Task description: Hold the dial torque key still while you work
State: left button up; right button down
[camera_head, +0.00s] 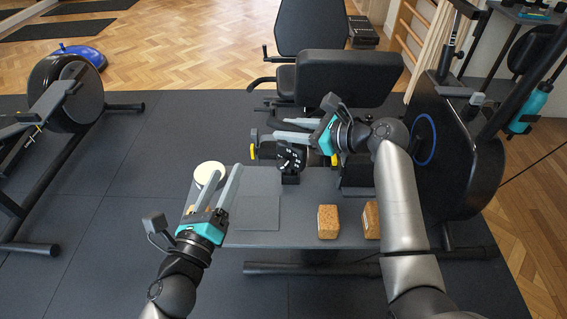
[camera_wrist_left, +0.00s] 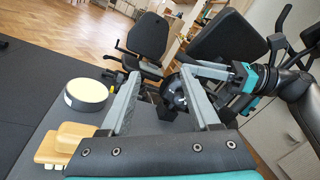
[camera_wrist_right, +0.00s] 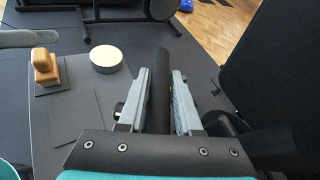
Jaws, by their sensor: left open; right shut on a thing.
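The dial torque key appears to be the black tool with a round dial (camera_head: 291,158) at the far edge of the grey bench, upright on a small black base. My right gripper (camera_head: 278,130) reaches in from the right, its fingers just above the dial. In the right wrist view it is shut on a dark bar (camera_wrist_right: 161,85), apparently part of the key. The dark round body also shows in the left wrist view (camera_wrist_left: 176,94), beyond my left fingers. My left gripper (camera_head: 226,176) is open and empty over the bench's left side, apart from the key.
A round cream-topped drum (camera_head: 209,173) stands beside the left fingers. Two cork blocks (camera_head: 328,222) (camera_head: 371,220) stand at the bench's right front. A wooden block piece (camera_wrist_right: 46,67) is at the bench's left side. An exercise seat (camera_head: 345,78) stands behind; a flat grey pad (camera_head: 259,213) lies mid-bench.

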aim_at(281, 168)
pick_arm(q)
jog(key=d+f+m+g+h, duration=0.1)
jog(key=f+m, duration=0.1)
jog(key=s+d+f+m+g+h, duration=0.1)
jog(key=f+m+h, duration=0.1)
jog(key=s+d+f+m+h, duration=0.1)
jog(key=d+f+m+h, duration=0.1)
jog(key=shift+d+g, duration=0.1)
jog(key=shift+g, duration=0.3)
jog(key=x, duration=1.1)
jog(key=shift+w+d, duration=0.2)
jog(key=shift+w, duration=0.15)
grip_shut()
